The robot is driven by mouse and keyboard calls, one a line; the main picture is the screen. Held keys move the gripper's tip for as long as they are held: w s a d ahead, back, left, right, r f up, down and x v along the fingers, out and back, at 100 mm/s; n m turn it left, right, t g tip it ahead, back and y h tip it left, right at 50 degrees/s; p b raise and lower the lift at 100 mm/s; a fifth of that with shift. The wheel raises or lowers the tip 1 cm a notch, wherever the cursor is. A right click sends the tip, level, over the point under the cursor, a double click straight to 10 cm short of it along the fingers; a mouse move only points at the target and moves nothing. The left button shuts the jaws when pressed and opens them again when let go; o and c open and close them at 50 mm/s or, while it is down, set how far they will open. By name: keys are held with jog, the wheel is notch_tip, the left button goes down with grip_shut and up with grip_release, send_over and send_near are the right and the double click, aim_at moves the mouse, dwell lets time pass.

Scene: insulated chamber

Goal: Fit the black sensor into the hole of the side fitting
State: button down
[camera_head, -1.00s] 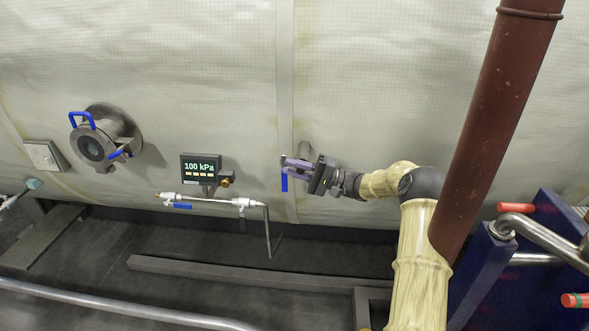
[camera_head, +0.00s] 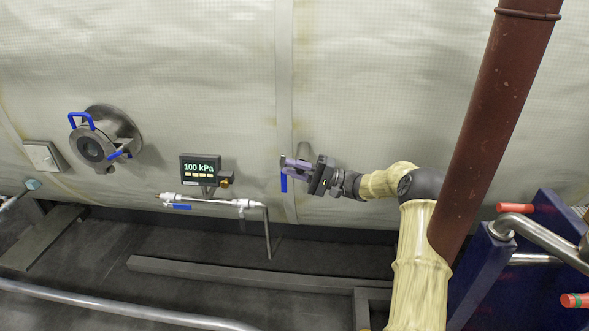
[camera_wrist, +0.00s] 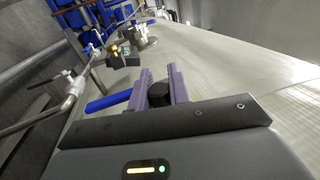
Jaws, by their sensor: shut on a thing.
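My gripper (camera_head: 288,168) is at the chamber wall, fingers pointing left in the head view. In the wrist view its two purple fingers (camera_wrist: 160,80) are shut on the black sensor (camera_wrist: 158,95), a short dark cylinder low between them. In the head view the sensor is hidden by the fingers. A grey stub (camera_head: 303,149) sticks out of the wall just behind the gripper, and a blue handle (camera_head: 284,183) hangs by the fingertips; they look like the side fitting. The handle also shows left of the fingers in the wrist view (camera_wrist: 108,101). The fitting's hole is not visible.
Left of the gripper are a pressure display (camera_head: 201,167) reading 100 kPa and a thin pipe (camera_head: 225,201) with a blue-handled valve. A round flanged port (camera_head: 92,147) is farther left. A brown vertical pipe (camera_head: 497,120) stands close to my arm.

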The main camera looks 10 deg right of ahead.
jog(key=c, duration=1.2)
grip_release()
jog(key=shift+c, duration=0.2)
jog(key=b+v, duration=0.6)
jog(key=v, duration=1.1)
jog(key=shift+d, duration=0.2)
jog(key=shift+s+f, duration=0.1)
jog(key=shift+f, duration=0.05)
